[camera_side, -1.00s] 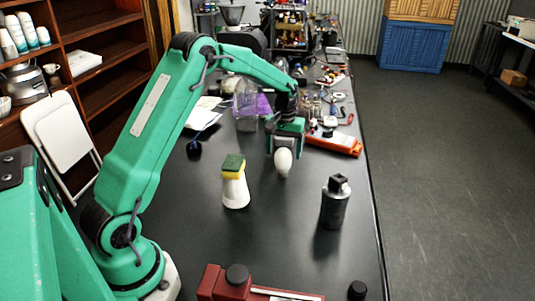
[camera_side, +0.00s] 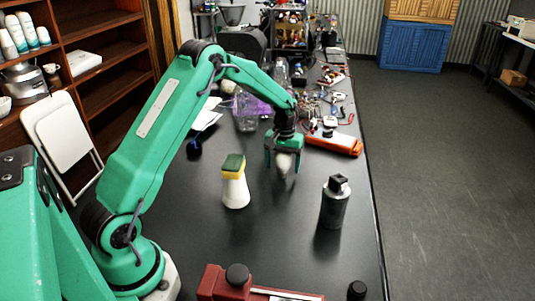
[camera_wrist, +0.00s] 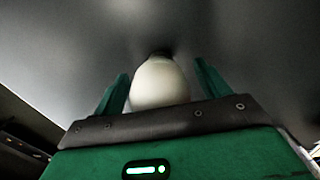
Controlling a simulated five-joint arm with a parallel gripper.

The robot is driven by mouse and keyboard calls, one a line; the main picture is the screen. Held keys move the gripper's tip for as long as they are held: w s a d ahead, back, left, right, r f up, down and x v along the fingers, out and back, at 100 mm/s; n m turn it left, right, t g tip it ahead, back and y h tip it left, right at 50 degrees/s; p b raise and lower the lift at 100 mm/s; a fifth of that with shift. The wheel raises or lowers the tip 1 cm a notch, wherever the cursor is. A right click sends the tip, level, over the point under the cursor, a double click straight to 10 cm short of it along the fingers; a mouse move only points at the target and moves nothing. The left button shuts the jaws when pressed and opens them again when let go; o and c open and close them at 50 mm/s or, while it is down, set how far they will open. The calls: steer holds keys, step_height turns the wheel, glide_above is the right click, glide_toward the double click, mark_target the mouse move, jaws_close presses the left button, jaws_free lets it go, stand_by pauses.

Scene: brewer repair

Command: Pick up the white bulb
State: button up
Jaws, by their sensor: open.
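The white bulb (camera_side: 284,163) stands on the black table, partly hidden behind my gripper's fingers in the side view. In the wrist view the bulb (camera_wrist: 160,84) is a smooth pale rounded shape between my two green fingers. My gripper (camera_side: 283,167) points down over the bulb, with a finger on each side of it. In the wrist view my gripper (camera_wrist: 160,85) is open, with a gap showing between the bulb and the right finger. The left finger is very close to the bulb; I cannot tell whether they touch.
A white bottle (camera_side: 235,192) with a green and yellow sponge (camera_side: 233,167) on top stands to the left. A dark canister (camera_side: 335,203) stands to the right. An orange tool (camera_side: 335,143) lies behind. A red device (camera_side: 228,285) is at the front edge.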

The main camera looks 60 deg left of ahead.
steer(key=shift+c, duration=0.4)
steer(key=c, duration=1)
steer(key=shift+r, duration=0.15)
steer(key=shift+w+r, duration=0.1)
steer(key=shift+r, duration=0.4)
steer(key=r, duration=0.3)
steer(key=shift+d+r, duration=0.1)
steer(key=shift+d, duration=0.1)
steer(key=s+d+r, duration=0.3)
steer(key=d+r, duration=0.3)
steer(key=d, duration=0.5)
steer(key=shift+r, duration=0.3)
